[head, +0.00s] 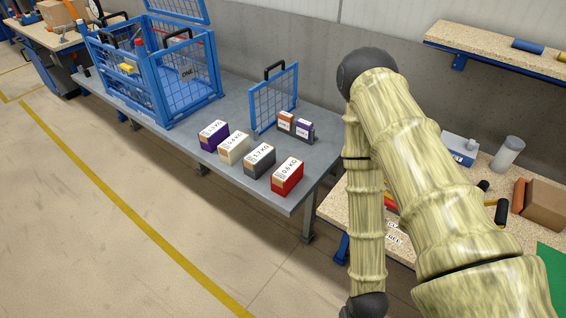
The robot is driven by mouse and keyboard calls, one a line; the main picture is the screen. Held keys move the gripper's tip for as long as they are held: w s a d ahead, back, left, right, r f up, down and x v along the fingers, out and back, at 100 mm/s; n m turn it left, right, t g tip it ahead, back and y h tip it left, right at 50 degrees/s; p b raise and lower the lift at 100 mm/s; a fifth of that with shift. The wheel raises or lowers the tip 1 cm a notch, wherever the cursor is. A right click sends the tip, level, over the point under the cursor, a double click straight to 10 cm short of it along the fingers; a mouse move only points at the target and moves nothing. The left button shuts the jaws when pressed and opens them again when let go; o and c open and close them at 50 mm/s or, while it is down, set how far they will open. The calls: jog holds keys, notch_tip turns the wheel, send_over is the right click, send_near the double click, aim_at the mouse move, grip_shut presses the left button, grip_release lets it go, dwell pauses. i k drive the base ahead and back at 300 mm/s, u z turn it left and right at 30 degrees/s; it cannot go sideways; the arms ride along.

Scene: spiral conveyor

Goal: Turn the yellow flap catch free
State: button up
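I cannot make out a yellow flap catch for certain. A blue wire-mesh cage (218,95) stands on the far left part of the long grey table, with a raised mesh flap (178,8) at its top. A small yellow piece (127,67) shows through the mesh, too small to tell whether it is a catch. A separate blue mesh panel with a black handle (274,103) stands upright on the table. My gripper is out of view; my sleeved arm fills the right side and its lower end leaves the bottom edge.
Several weighted boxes, including a red one (287,177), line the front of the grey table (232,103). Two small boxes sit by the mesh panel. A wooden workbench (335,209) with a cardboard box (545,203) is at right, under a shelf (490,45). The floor at left is clear.

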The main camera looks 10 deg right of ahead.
aim_at(129, 68)
jog(key=z, duration=0.05)
jog(key=k, duration=0.45)
jog(key=u, duration=0.95)
jog(key=i, duration=1.85)
jog(key=k, duration=1.05)
jog(key=u, duration=1.5)
jog(key=i, duration=1.15)
jog(key=u, duration=0.05)
